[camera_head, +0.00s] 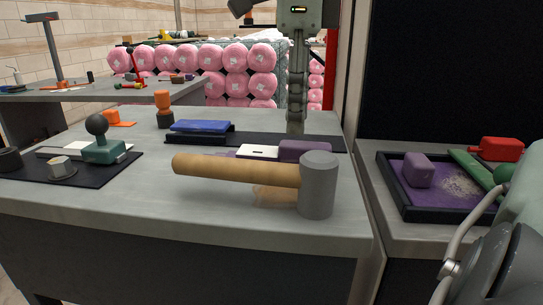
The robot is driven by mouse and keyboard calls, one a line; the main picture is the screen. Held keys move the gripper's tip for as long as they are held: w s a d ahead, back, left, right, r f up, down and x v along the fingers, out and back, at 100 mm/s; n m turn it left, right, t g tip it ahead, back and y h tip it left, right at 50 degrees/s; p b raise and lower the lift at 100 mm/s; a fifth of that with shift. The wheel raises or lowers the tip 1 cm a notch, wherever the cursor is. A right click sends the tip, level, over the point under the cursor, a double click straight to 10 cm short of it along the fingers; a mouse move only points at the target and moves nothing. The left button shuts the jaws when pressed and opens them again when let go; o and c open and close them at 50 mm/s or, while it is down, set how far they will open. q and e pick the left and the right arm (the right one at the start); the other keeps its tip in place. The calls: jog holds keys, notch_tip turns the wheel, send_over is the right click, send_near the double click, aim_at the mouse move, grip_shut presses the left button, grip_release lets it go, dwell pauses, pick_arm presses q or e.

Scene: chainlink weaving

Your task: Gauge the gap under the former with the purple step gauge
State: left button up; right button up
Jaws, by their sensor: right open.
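A purple block (305,149) lies behind the mallet, beside a flat white plate (257,151). It looks like the step gauge, but the mallet hides part of it. My left gripper is out of view.
A wooden-handled mallet (240,170) lies across the bench front. A blue block (201,126) and an orange-topped tool (163,108) stand behind. A black tray (410,210) at the right holds another purple block (418,171).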

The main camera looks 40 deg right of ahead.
aim_at(297, 143)
notch_tip(297, 143, down, 6)
jog(key=shift+r, duration=0.1)
grip_shut()
dwell(0.5)
